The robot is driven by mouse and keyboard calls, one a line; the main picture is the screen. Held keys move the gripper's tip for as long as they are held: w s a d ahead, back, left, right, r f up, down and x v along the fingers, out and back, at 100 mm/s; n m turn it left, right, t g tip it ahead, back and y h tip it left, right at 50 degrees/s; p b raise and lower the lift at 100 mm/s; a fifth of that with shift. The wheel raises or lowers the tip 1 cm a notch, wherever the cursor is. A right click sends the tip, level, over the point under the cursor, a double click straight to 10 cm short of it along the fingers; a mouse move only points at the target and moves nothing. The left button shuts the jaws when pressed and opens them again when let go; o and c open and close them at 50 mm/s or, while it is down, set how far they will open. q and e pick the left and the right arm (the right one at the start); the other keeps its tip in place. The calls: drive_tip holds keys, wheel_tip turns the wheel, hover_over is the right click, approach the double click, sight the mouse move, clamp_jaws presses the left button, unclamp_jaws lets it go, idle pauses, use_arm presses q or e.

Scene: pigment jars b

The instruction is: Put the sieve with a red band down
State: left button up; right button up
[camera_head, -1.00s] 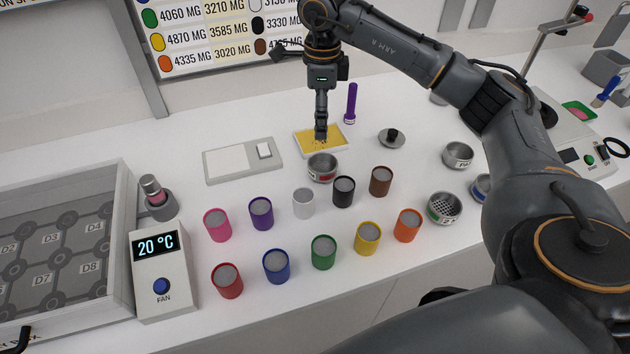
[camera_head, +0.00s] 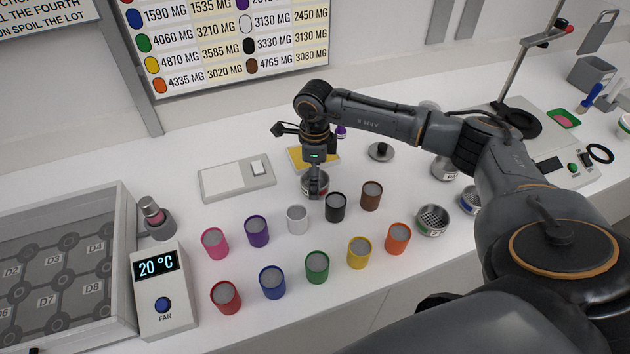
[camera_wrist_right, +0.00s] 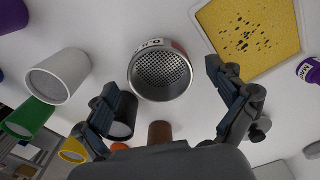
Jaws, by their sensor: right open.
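The sieve with a red band (camera_head: 304,186) stands on the white bench behind the white and black jars, partly hidden by my right gripper. In the right wrist view it shows as a round metal cup (camera_wrist_right: 160,76) with a perforated mesh and a bit of red on its rim. My right gripper (camera_head: 315,194) points down at the sieve. In the right wrist view its fingers (camera_wrist_right: 162,80) are spread on either side of the sieve, with a gap visible on both sides. My left gripper is not in view.
Several coloured jars, including a white jar (camera_head: 297,219) and a black jar (camera_head: 336,208), stand close in front. A yellow speckled pad (camera_head: 325,155) lies behind. A green-banded sieve (camera_head: 432,220) is to the right. A balance-like grey plate (camera_head: 236,180) lies left.

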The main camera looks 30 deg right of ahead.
drive_tip(key=shift+f, duration=0.7)
drive_tip(key=c, duration=1.3)
drive_tip(key=shift+c, duration=0.6)
drive_tip(key=shift+r, duration=0.15)
